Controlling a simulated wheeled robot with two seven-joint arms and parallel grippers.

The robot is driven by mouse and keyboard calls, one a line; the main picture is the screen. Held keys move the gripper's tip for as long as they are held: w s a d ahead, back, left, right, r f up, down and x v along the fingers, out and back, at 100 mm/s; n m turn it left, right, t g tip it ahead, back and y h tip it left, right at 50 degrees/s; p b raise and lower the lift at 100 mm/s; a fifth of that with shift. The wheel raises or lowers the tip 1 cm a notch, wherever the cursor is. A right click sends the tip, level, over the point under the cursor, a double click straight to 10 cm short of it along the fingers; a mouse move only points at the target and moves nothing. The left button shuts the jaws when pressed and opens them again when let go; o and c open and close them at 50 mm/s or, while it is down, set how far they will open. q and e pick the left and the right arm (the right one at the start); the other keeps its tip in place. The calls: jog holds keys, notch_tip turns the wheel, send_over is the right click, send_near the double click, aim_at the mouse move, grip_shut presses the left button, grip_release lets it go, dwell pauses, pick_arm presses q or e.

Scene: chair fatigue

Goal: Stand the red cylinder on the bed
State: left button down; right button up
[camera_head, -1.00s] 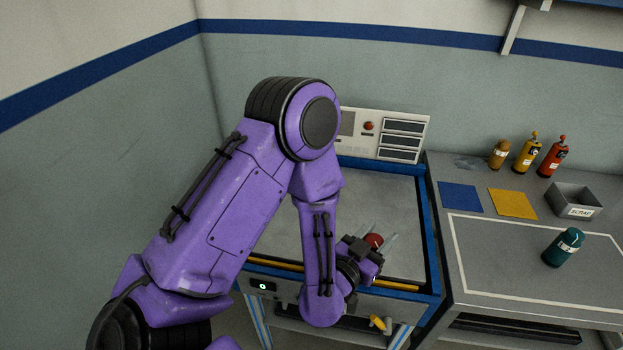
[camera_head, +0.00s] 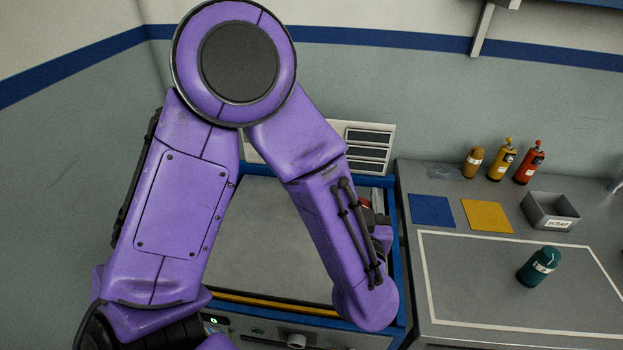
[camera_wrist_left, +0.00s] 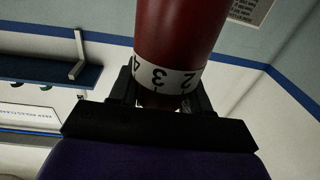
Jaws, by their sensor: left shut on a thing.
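The red cylinder (camera_wrist_left: 178,30) fills the upper middle of the left wrist view, with a white numbered band (camera_wrist_left: 165,78) around it. My left gripper (camera_wrist_left: 170,98) is shut on it near that band. In the head view only a small red part of the cylinder (camera_head: 365,203) shows past my purple forearm, which hides most of the gripper. The bed is the grey plate (camera_head: 265,235) inside a blue frame. The cylinder appears over the bed's right side; I cannot tell whether it touches the plate. My right gripper is not in view.
A workbench (camera_head: 420,300) stands to the right, with a teal bottle (camera_head: 538,267), a scrap bin (camera_head: 550,212), several small bottles, a blue mat (camera_head: 432,210) and a yellow mat (camera_head: 487,215). A control panel (camera_head: 370,148) stands behind the bed. The visible plate is clear.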

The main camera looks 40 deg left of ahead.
pick_arm(q)
jog(key=w+a+f+p, duration=0.2)
jog(key=w+a+f, duration=0.7)
jog(key=f, duration=0.4)
jog(key=shift+w+a+f, duration=0.25)
jog(key=shift+a, duration=0.45)
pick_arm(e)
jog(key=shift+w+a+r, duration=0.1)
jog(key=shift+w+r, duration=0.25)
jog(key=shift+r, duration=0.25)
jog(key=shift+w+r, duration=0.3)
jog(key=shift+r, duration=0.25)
pick_arm(q)
jog(key=shift+f, duration=0.2)
jog(key=c, duration=0.5)
grip_release()
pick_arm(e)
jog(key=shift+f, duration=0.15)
pick_arm(q)
jog(key=shift+r, duration=0.1)
